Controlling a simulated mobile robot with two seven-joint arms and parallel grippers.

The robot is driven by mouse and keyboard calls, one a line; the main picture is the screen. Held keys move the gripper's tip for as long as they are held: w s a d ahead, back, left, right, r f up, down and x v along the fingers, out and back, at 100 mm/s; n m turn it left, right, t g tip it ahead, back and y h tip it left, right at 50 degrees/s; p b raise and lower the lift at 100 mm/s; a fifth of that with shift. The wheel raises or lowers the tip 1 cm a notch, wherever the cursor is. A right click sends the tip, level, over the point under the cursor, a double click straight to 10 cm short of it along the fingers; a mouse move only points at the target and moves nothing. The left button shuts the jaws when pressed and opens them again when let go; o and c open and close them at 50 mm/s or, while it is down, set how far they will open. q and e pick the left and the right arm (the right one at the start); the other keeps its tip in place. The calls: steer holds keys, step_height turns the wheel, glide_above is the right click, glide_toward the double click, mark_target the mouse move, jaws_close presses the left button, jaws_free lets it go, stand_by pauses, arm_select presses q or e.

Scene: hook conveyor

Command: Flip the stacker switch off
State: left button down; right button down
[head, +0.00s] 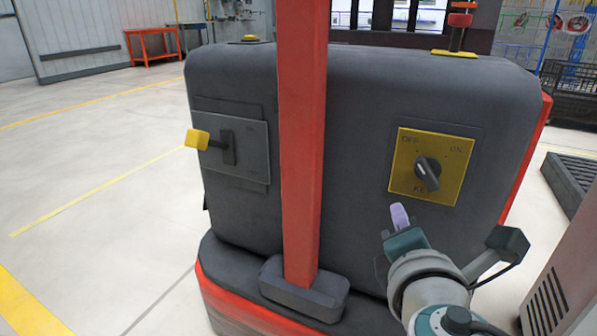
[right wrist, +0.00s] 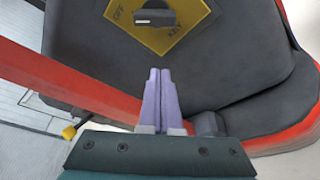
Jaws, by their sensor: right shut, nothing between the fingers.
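The stacker switch is a dark rotary knob (head: 428,174) on a yellow plate (head: 404,150) marked OFF, ON and KEY, on the right of the stacker's grey body. The knob slants from upper left to lower right in the head view. In the right wrist view the knob (right wrist: 153,18) lies level at the top, with a pale mark on its left end. My right gripper (head: 400,216) is below the plate, apart from the knob. Its purple fingers (right wrist: 161,72) are together and empty. My left gripper is not in view.
The stacker's grey body (head: 240,82) fills the middle, with a red upright post (head: 302,130) left of the switch. A yellow-tipped lever (head: 198,139) sticks out at the left. A dark rack or pallet (head: 574,180) is at the right. Open floor lies left.

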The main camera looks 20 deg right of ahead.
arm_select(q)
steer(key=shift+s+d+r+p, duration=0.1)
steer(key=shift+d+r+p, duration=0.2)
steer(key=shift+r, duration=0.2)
arm_select(e)
steer(key=v, duration=0.4)
steer(key=shift+s+d, duration=0.1)
steer(key=shift+d, duration=0.1)
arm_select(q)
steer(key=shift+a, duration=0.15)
